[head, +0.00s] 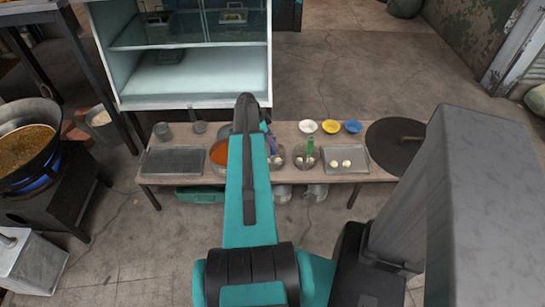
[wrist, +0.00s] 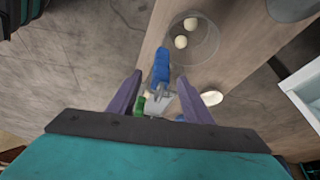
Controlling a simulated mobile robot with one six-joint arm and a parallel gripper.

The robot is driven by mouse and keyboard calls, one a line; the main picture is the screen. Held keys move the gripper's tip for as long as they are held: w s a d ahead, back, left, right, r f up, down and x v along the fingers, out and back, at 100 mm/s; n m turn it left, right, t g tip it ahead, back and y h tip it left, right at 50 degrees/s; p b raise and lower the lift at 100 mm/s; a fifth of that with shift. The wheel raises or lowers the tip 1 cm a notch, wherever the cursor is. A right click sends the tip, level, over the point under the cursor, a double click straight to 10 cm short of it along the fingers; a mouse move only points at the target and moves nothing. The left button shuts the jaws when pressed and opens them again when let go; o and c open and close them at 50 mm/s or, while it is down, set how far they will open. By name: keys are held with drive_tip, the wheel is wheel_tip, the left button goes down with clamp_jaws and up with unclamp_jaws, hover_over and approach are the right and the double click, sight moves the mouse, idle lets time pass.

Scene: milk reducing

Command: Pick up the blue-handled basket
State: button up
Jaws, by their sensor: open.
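In the wrist view, the blue handle (wrist: 161,65) stands out between and just beyond the fingertips of my gripper (wrist: 159,78). My gripper's two purple fingers are spread, one on each side of the handle, with gaps to both. The handle's basket (wrist: 210,57) is round and see-through, with two pale balls in it, above and to the right of the handle. In the head view, the basket (head: 277,160) is on the low table, just right of my arm. My arm covers most of my gripper there.
The wooden table (head: 228,186) also holds a green-handled basket (head: 309,147), a pot of orange liquid (head: 219,154), a tray with white balls (head: 357,166), small bowls (head: 331,126) and a dark round lid (head: 385,143). A glass-fronted cabinet (head: 190,85) stands behind.

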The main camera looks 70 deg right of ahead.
drive_tip(key=shift+x, duration=1.2)
clamp_jaws()
drive_tip(key=shift+r, duration=0.15)
drive_tip(key=shift+r+b, duration=0.35)
drive_tip(key=shift+r, duration=1.25)
drive_tip(key=w+a+r+b, duration=0.1)
drive_tip(key=w+a+b, duration=0.1)
drive_tip(key=a, duration=1.3)
drive_tip(key=shift+a+r+b, duration=0.3)
drive_tip(key=shift+a+b, duration=0.05)
drive_tip(key=shift+a, duration=0.05)
drive_tip(key=shift+s, duration=0.1)
